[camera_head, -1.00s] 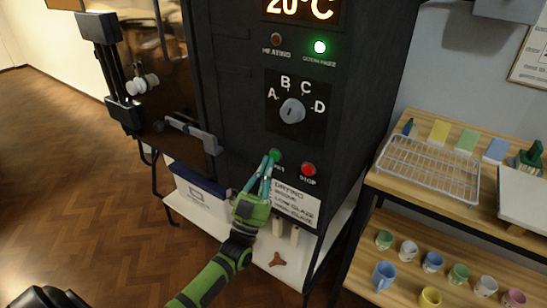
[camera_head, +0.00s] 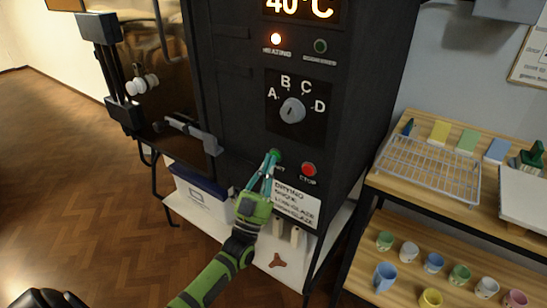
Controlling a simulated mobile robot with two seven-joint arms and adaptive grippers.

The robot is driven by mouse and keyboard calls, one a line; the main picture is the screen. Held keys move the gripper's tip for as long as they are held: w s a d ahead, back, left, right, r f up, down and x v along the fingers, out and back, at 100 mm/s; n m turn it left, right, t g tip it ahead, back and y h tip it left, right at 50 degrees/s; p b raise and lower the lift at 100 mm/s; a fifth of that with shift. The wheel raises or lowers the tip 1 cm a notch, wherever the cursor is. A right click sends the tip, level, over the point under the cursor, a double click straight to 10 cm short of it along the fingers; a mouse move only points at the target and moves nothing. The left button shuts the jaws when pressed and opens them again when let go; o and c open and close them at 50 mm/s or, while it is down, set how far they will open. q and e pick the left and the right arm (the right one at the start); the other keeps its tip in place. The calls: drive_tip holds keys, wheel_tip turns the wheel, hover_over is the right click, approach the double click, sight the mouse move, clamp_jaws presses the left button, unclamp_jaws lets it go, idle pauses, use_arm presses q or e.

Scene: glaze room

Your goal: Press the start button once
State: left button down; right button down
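The green start button (camera_head: 278,153) is on the black front panel of the kiln, left of the red stop button (camera_head: 309,170). My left gripper (camera_head: 271,157) has its teal fingertips together at the start button, overlapping its left edge. I cannot tell whether they still touch it. The gripper holds nothing. The fingers partly hide the label under the button. The display (camera_head: 299,8) reads 40°C. My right gripper is not in view.
A grey selector knob (camera_head: 292,111) marked A to D sits above the buttons. The kiln's door handle (camera_head: 190,132) juts out on the left. A wooden shelf with a wire rack (camera_head: 430,168) and several cups stands at the right.

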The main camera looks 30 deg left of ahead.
use_arm(q)
drive_tip(key=shift+s, duration=0.1)
drive_tip(key=shift+s+p, duration=0.5)
drive_tip(key=shift+s, duration=0.25)
drive_tip(key=s, duration=0.1)
drive_tip(key=s+p, duration=0.1)
drive_tip(key=s, duration=0.1)
drive_tip(key=s+p, duration=0.1)
drive_tip(key=s, duration=0.1)
drive_tip(key=shift+a, duration=0.25)
idle(0.6)
